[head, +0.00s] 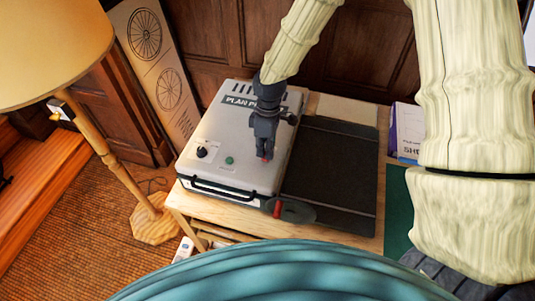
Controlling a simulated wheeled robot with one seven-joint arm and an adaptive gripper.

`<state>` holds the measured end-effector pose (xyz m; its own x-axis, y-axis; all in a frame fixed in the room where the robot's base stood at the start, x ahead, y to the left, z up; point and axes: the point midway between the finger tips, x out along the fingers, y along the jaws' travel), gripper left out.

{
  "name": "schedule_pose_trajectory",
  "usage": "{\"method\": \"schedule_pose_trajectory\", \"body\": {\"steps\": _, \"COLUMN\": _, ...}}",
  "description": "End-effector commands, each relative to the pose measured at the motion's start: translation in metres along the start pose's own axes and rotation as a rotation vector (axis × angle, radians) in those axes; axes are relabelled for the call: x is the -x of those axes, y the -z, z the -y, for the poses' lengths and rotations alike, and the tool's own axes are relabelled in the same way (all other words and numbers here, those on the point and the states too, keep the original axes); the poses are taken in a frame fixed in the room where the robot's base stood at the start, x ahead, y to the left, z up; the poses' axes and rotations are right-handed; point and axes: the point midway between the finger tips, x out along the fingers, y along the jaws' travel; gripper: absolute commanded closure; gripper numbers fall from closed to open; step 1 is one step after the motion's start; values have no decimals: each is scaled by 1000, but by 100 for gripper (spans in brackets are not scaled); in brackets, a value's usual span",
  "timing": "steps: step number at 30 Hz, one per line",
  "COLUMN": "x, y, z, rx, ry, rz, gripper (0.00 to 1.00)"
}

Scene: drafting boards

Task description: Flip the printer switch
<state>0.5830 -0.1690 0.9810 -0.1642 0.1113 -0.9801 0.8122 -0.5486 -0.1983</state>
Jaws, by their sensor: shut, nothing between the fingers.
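The printer (212,172) is a pale grey box on a wooden table, with dark lettering starting "PLAN P" partly covered by my gripper. Its top has a black knob (202,152) at left and a green button (229,160) to the right of it. A black bar handle runs along its front edge. My gripper (264,157) is shut and empty, pointing down over the right part of the printer's top. A small red spot shows at the fingertips; I cannot tell if it is a switch or whether they touch it.
A dark flat panel (330,180) lies right of the printer. A dark oval piece (298,212) with a red part sits at the table's front. A white and purple box (406,132) stands at right. A floor lamp (92,130) stands at left; a wheel-print board (157,70) leans behind.

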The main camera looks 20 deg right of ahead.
Motion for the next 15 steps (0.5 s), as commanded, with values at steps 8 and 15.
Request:
{"method": "schedule_pose_trajectory", "body": {"steps": 8, "x": -1, "y": 0, "z": 0, "rx": 0, "ry": 0, "rz": 0, "gripper": 100}}
{"method": "schedule_pose_trajectory", "body": {"steps": 15, "x": -4, "y": 0, "z": -1, "rx": 0, "ry": 0, "rz": 0, "gripper": 100}}
